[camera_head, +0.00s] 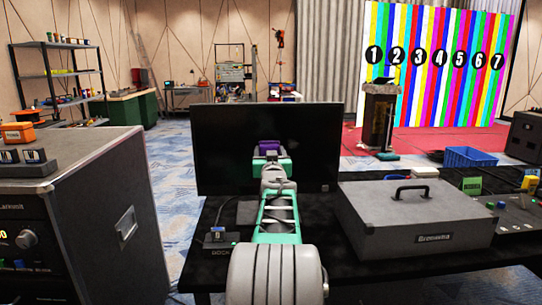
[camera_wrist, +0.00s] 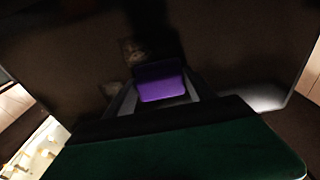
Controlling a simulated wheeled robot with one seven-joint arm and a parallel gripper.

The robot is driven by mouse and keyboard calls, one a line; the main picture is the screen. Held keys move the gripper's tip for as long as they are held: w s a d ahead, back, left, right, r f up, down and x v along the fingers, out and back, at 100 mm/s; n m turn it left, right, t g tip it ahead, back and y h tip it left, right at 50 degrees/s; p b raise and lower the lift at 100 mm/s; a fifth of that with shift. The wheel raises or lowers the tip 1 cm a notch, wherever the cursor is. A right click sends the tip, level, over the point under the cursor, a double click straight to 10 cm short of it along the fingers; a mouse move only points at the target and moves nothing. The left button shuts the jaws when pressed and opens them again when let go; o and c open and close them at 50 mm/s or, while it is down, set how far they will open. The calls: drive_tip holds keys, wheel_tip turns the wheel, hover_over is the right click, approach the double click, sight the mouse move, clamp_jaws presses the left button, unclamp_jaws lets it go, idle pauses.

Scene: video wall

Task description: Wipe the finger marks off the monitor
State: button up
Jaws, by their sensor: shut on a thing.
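The monitor (camera_head: 222,150) is a dark, upright screen at the back of the black table. My gripper (camera_head: 271,157) is in front of the screen's middle, shut on a purple pad (camera_head: 268,146). In the wrist view the pad (camera_wrist: 161,83) sits between the two fingers, facing the dark screen (camera_wrist: 230,45). I cannot tell whether the pad touches the screen. A brownish smudge (camera_wrist: 134,50) shows on the screen above and left of the pad. A fainter smudge (camera_wrist: 111,89) lies left of the pad, near the left finger. My gripper hides the screen's lower middle.
A grey case with a handle (camera_head: 412,220) fills the table right of my arm. A small dock box (camera_head: 220,241) sits on the table to the left. A large equipment rack (camera_head: 95,200) stands at the left. A blue crate (camera_head: 468,157) is behind the table.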

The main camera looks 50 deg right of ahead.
drive_tip(key=shift+s+d+r+b, duration=0.1)
drive_tip(key=shift+s+d+b, duration=0.75)
drive_tip(key=shift+s+d, duration=0.9)
drive_tip(key=shift+s+d+b, duration=0.3)
drive_tip(key=shift+s+d, duration=0.6)
drive_tip(key=shift+s, duration=0.25)
drive_tip(key=shift+s+d+b, duration=0.25)
drive_tip(key=shift+s+d, duration=0.6)
drive_tip(key=shift+s, duration=0.3)
drive_tip(key=shift+s+a+b, duration=0.2)
drive_tip(key=shift+a+b, duration=0.05)
drive_tip(key=shift+b, duration=0.2)
drive_tip(key=b, duration=0.4)
approach(300, 146)
drive_tip(key=shift+r, duration=0.45)
